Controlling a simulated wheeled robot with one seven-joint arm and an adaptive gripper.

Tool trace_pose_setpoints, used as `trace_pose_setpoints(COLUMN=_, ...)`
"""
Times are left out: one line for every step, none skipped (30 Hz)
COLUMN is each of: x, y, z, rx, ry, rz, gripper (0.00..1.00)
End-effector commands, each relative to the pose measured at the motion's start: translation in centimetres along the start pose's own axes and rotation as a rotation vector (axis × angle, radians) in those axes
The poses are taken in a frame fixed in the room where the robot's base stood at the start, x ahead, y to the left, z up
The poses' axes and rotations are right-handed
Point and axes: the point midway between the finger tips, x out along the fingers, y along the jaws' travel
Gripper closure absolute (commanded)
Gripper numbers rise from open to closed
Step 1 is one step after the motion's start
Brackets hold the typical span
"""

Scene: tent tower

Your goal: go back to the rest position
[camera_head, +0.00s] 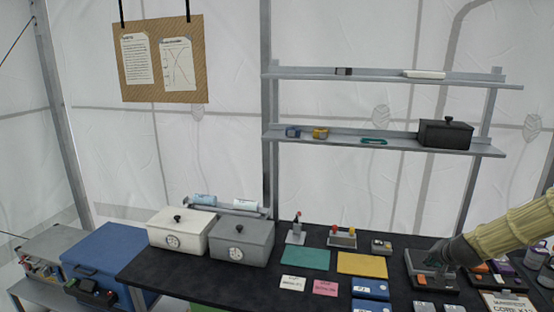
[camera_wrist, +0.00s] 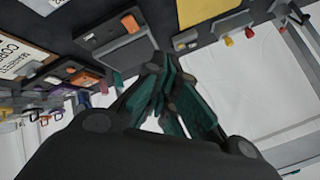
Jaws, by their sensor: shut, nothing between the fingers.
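My gripper (camera_head: 440,254) is at the right of the dark table (camera_head: 190,283) in the head view, at the end of my yellow-sleeved arm. It is close to a dark grey device (camera_head: 420,278); I cannot tell whether they touch. In the wrist view my gripper (camera_wrist: 160,68) has its dark green fingers together with nothing held. A dark block with an orange part (camera_wrist: 130,24) shows just beyond the fingertips there.
A white box (camera_head: 178,240) and a grey box (camera_head: 241,252) stand at the table's left. Green (camera_head: 305,258) and yellow (camera_head: 362,264) mats lie mid-table. Blue boxes (camera_head: 370,288) sit near the front. Two shelves (camera_head: 340,138) hang behind, the lower holding a black lidded box (camera_head: 445,134).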

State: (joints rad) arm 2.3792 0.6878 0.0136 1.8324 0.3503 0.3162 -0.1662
Motion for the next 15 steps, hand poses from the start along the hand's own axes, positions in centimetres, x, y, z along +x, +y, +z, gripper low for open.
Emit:
trace_pose_setpoints(x=0.2, y=0.2, z=0.9, rx=-0.013, ry=-0.008, rz=0.008, gripper=1.00)
trace_pose_setpoints(x=0.3, y=0.3, z=1.5, rx=-0.021, ry=-0.013, rz=0.012, gripper=1.00)
trace_pose_setpoints(x=0.5, y=0.5, z=2.2, rx=-0.030, ry=-0.019, rz=0.017, gripper=1.00)
trace_pose_setpoints(x=0.5, y=0.6, z=2.7, rx=-0.037, ry=-0.023, rz=0.021, gripper=1.00)
trace_pose_setpoints(x=0.6, y=0.7, z=3.3, rx=-0.044, ry=-0.028, rz=0.025, gripper=1.00)
trace_pose_setpoints(x=0.8, y=0.9, z=4.2, rx=-0.056, ry=-0.036, rz=0.032, gripper=1.00)
trace_pose_setpoints(x=0.8, y=1.1, z=4.9, rx=-0.065, ry=-0.042, rz=0.036, gripper=1.00)
trace_pose_setpoints(x=0.9, y=1.2, z=5.5, rx=-0.074, ry=-0.048, rz=0.041, gripper=1.00)
trace_pose_setpoints(x=1.0, y=1.4, z=6.5, rx=-0.088, ry=-0.055, rz=0.047, gripper=1.00)
trace_pose_setpoints(x=1.1, y=1.7, z=7.2, rx=-0.098, ry=-0.062, rz=0.052, gripper=1.00)
trace_pose_setpoints(x=1.2, y=1.9, z=8.0, rx=-0.109, ry=-0.069, rz=0.058, gripper=1.00)
trace_pose_setpoints(x=1.3, y=2.2, z=9.2, rx=-0.125, ry=-0.081, rz=0.066, gripper=1.00)
trace_pose_setpoints(x=1.4, y=2.4, z=10.1, rx=-0.137, ry=-0.089, rz=0.071, gripper=1.00)
trace_pose_setpoints(x=1.4, y=2.7, z=11.1, rx=-0.150, ry=-0.098, rz=0.078, gripper=1.00)
trace_pose_setpoints(x=1.5, y=3.1, z=12.6, rx=-0.171, ry=-0.112, rz=0.087, gripper=1.00)
